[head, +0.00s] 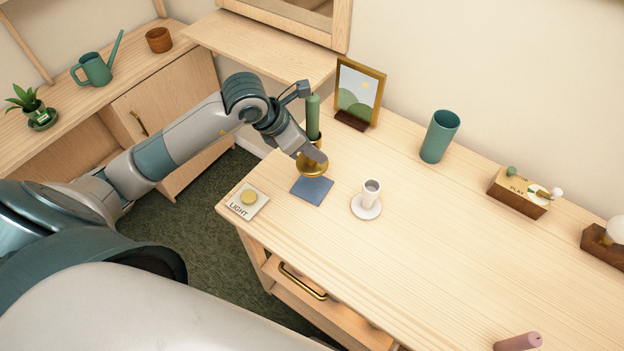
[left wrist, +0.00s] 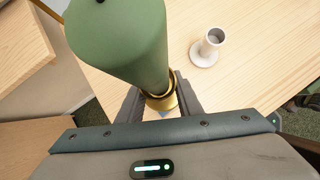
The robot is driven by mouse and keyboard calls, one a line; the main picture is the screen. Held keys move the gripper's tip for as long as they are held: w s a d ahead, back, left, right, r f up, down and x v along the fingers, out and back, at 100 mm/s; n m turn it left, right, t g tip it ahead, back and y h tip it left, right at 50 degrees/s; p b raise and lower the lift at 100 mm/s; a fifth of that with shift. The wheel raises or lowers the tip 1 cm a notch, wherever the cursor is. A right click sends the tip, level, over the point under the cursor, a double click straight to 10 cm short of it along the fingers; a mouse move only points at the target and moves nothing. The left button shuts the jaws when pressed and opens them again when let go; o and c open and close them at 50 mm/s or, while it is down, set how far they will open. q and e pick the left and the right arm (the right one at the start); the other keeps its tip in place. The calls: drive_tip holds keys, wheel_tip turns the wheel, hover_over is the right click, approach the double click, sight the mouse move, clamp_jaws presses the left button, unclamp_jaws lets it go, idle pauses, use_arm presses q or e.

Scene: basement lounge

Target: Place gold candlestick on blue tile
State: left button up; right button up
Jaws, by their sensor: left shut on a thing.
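The gold candlestick (head: 313,169) holds a green candle (head: 313,117) and is upright near the table's left end. Its base appears at the upper edge of the blue tile (head: 312,190), just behind it; I cannot tell whether it touches the surface. My left gripper (head: 312,157) is shut on the candlestick. In the left wrist view the fingers (left wrist: 158,106) close around the gold stem (left wrist: 160,101) below the green candle (left wrist: 122,42), which hides part of the view. The tile is mostly bare in the head view. My right gripper is not in view.
A light button plate (head: 246,201) lies at the table's left corner. A framed picture (head: 359,92) and a teal cup (head: 439,137) stand behind. The table's middle right is clear.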

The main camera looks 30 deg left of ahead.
sight(307, 159)
use_arm(q)
wheel_tip(307, 159, down, 5)
drive_tip(key=shift+r+p, duration=0.2)
drive_tip(key=shift+p, duration=0.7)
drive_tip(key=shift+f, duration=0.55)
drive_tip(key=shift+f+p, duration=0.7)
drive_tip(key=shift+f, duration=1.2)
